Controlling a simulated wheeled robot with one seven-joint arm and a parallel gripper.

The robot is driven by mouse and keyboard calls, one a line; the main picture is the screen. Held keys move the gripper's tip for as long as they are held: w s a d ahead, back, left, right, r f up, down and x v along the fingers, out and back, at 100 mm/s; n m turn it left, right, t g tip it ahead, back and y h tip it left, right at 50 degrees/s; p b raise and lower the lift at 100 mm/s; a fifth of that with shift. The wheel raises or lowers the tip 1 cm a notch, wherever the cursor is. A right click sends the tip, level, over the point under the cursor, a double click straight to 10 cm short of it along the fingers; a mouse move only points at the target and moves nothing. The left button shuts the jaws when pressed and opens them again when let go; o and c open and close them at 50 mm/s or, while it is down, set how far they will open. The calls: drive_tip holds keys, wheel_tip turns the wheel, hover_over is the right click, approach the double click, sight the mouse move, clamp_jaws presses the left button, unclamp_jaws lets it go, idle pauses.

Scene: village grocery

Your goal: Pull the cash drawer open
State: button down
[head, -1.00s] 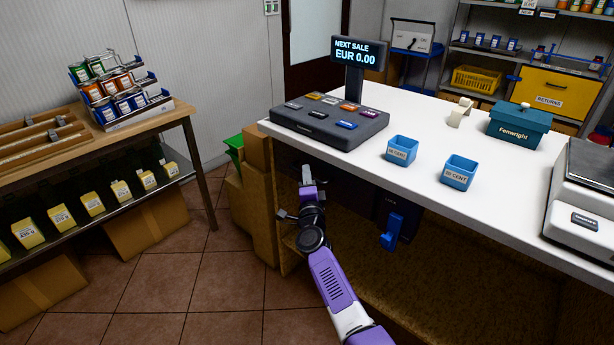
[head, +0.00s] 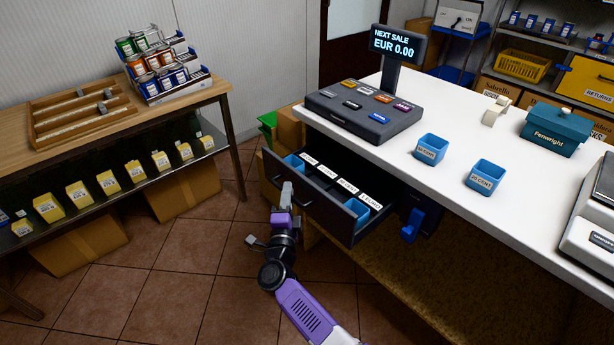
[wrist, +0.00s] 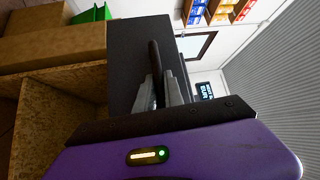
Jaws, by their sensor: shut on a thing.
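The dark cash drawer (head: 336,217) stands pulled out from under the white counter, below the register (head: 364,110). Its inside shows several labelled compartments, with blue cups at the left and right ends. My gripper (head: 286,196) is at the drawer's front face, left of its middle. In the wrist view the gripper's fingers (wrist: 157,92) are closed around the dark bar handle (wrist: 154,62) on the drawer front.
Two blue coin cups (head: 431,149) and a teal Fenwright box (head: 555,131) stand on the counter (head: 470,145). A wooden side table (head: 130,115) is at the left. Tiled floor (head: 190,270) in front of the drawer is clear.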

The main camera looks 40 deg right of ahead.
drive_tip(key=a, duration=0.6)
drive_tip(key=shift+w, duration=0.15)
drive_tip(key=shift+f, duration=0.1)
drive_tip(key=c, duration=1.5)
unclamp_jaws()
drive_tip(key=shift+o, duration=0.2)
drive_tip(key=shift+a, duration=0.1)
drive_tip(key=v, duration=0.7)
drive_tip(key=shift+s+a+p, duration=0.25)
drive_tip(key=shift+s+p, duration=0.05)
drive_tip(key=shift+p, duration=0.15)
